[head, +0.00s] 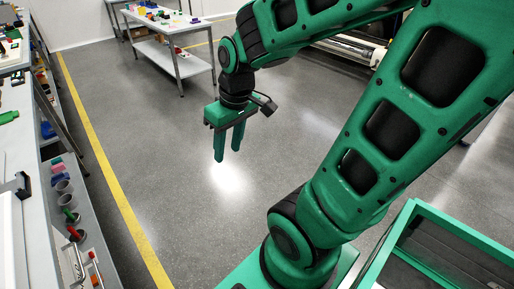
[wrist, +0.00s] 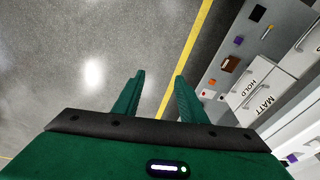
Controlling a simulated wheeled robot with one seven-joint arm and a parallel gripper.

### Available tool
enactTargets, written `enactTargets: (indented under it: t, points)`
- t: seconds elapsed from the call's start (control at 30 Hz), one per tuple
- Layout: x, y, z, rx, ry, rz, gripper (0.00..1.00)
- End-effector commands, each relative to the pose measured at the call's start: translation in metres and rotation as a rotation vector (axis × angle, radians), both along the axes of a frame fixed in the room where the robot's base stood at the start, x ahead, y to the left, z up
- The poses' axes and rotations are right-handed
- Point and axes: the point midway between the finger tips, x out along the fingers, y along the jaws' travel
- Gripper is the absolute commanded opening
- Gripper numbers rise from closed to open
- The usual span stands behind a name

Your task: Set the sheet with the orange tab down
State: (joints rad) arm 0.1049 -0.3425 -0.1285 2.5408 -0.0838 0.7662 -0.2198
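My gripper (head: 228,154) hangs over bare floor in the head view, with its two green fingers pointing down. In the wrist view the fingers of my gripper (wrist: 159,77) stand apart with only grey floor and part of a yellow line between them. It is open and holds nothing. I cannot make out a sheet with an orange tab in either view. White panels lettered HOLD (wrist: 236,87) and MATT (wrist: 262,101) are at the right of the wrist view, beyond the fingers.
A yellow floor line (head: 107,170) runs along the left bench. A lower shelf (head: 88,226) there holds cups and small coloured items. A white table (head: 180,25) with several objects stands at the back. A green-framed bin (head: 470,238) is at lower right. The middle floor is clear.

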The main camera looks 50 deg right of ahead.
Motion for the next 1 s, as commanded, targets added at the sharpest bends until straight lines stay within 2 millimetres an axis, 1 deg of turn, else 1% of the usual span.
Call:
enactTargets:
  t: [0.03, 0.1, 0.2, 0.3, 0.43, 0.83, 0.87, 0.9, 0.97, 1.0]
  points:
    - [-0.024, -0.023, 0.006, -0.009, 0.036, -0.133, 0.38]
    - [-0.057, -0.046, 0.011, -0.011, 0.093, -0.302, 0.38]
    - [-0.093, -0.064, 0.015, -0.006, 0.154, -0.48, 0.38]
    - [-0.113, -0.071, 0.018, 0.0, 0.189, -0.58, 0.38]
    - [-0.12, -0.073, 0.018, 0.003, 0.201, -0.614, 0.38]
    - [-0.119, -0.072, 0.018, 0.003, 0.201, -0.608, 0.38]
    - [-0.117, -0.072, 0.017, 0.002, 0.202, -0.609, 0.38]
    - [-0.109, -0.072, 0.014, -0.001, 0.212, -0.608, 0.38]
    - [-0.106, -0.072, 0.013, -0.002, 0.215, -0.607, 0.38]
    - [-0.106, -0.072, 0.013, -0.003, 0.215, -0.607, 0.36]
